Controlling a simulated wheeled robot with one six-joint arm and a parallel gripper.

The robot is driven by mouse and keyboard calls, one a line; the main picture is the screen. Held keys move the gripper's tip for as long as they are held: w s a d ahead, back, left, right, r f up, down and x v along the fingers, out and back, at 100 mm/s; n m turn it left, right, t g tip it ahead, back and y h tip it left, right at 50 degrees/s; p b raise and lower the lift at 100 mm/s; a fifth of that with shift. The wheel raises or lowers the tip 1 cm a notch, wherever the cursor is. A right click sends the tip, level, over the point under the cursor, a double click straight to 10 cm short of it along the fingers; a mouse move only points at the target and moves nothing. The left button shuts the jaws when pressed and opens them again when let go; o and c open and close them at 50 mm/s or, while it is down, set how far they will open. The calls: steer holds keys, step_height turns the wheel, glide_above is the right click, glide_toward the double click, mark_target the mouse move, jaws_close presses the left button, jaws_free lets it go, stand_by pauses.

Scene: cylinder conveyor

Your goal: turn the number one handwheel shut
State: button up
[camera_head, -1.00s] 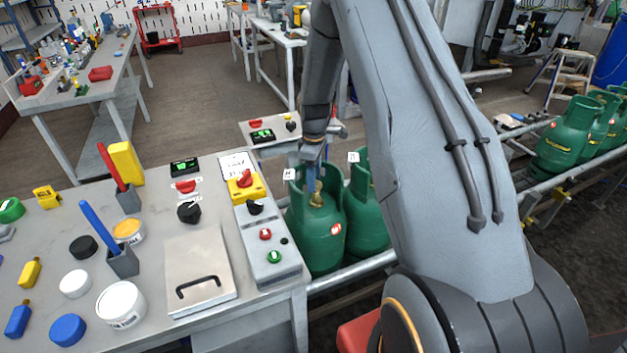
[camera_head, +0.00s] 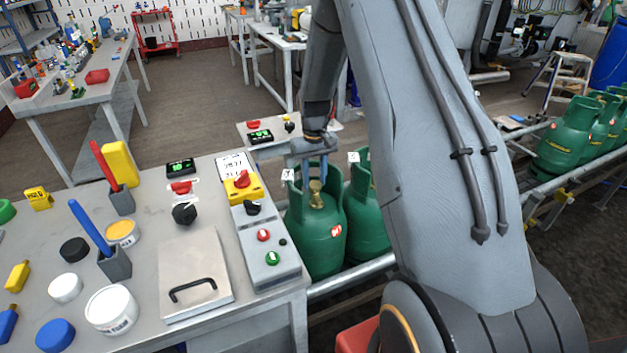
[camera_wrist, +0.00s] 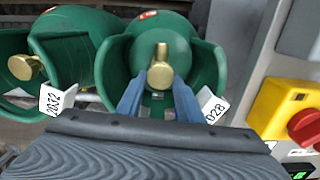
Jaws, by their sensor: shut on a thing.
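A green gas cylinder (camera_head: 318,235) stands on the conveyor beside the bench, with a brass valve (camera_head: 316,197) at its top inside the collar. The wrist view shows this valve (camera_wrist: 160,75) as a rounded brass body with a short stem. I cannot make out a separate wheel or a number one. My gripper (camera_head: 312,178) points down into the collar, and in the wrist view its two blue fingers (camera_wrist: 159,92) lie either side of the valve. It is shut on the valve, though the contact itself is hard to see.
A second green cylinder (camera_head: 367,215) stands close on the right, and several more (camera_head: 568,138) stand farther along the conveyor rail (camera_head: 352,273). The bench at left holds a control box (camera_head: 268,250) with buttons, a yellow-and-red switch (camera_head: 242,186), a lidded plate (camera_head: 195,270) and tubs.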

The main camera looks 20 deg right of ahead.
mark_target(316, 183)
steer(key=m, duration=0.4)
steer(key=shift+d+m+b, duration=0.1)
steer(key=shift+m+b, duration=0.2)
steer(key=shift+b, duration=0.05)
steer(key=shift+m, duration=1.7)
steer(key=o, duration=1.1)
steer(key=shift+c, duration=0.2)
steer(key=shift+r+b, duration=1.1)
steer(key=shift+r, duration=2.8)
